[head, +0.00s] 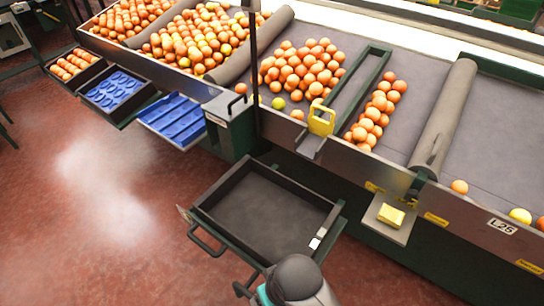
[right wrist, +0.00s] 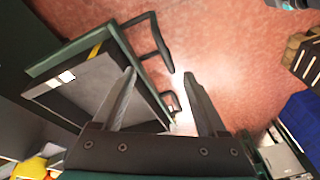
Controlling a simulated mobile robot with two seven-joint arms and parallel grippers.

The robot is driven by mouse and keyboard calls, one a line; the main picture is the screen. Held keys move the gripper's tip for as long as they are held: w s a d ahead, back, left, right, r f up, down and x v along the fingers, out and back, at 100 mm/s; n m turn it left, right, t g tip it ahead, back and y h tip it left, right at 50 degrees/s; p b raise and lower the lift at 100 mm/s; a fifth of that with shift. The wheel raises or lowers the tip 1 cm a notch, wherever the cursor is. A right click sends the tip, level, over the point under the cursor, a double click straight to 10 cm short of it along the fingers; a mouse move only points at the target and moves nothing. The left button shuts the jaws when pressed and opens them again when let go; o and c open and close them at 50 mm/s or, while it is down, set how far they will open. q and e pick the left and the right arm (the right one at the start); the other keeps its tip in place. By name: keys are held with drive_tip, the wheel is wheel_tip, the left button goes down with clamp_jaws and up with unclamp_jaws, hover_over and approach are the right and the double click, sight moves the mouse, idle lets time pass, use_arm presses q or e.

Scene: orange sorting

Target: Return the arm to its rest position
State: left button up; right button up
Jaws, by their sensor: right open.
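My right gripper (right wrist: 160,82) is open and empty in the right wrist view. Its two fingers are spread apart, with the red floor and part of a dark tray (right wrist: 90,95) behind them. In the head view a rounded grey and teal part of my own arm (head: 296,280) shows at the bottom edge, below the tray (head: 208,213); no gripper fingers show there. The tray is empty apart from a small white label (head: 317,241) near its right corner. My left gripper is in neither view.
A conveyor (head: 290,118) with piles of oranges (head: 302,68) runs across the back. Blue trays (head: 172,118) stand at its left. A yellow block (head: 391,216) sits on a small plate at right. Tray handles stick out at lower left. The red floor (head: 90,220) at left is clear.

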drive_tip(key=s+d+r+m+t+h, duration=0.15)
drive_tip(key=d+r, duration=0.25)
drive_tip(key=d, duration=0.4)
drive_tip(key=s+d+r+m+h, duration=0.15)
drive_tip(key=d+r, duration=0.25)
drive_tip(key=d, duration=0.5)
wheel_tip(320, 180, down, 26)
drive_tip(key=s+r+g+y+b, duration=0.1)
drive_tip(key=s+b, duration=0.1)
drive_tip(key=b, duration=0.1)
drive_tip(key=s+d+f+g+b, duration=0.1)
drive_tip(key=s+d+f+b, duration=0.1)
drive_tip(key=s+f, duration=1.3)
drive_tip(key=shift+s+f+b, duration=0.35)
drive_tip(key=shift+f, duration=0.55)
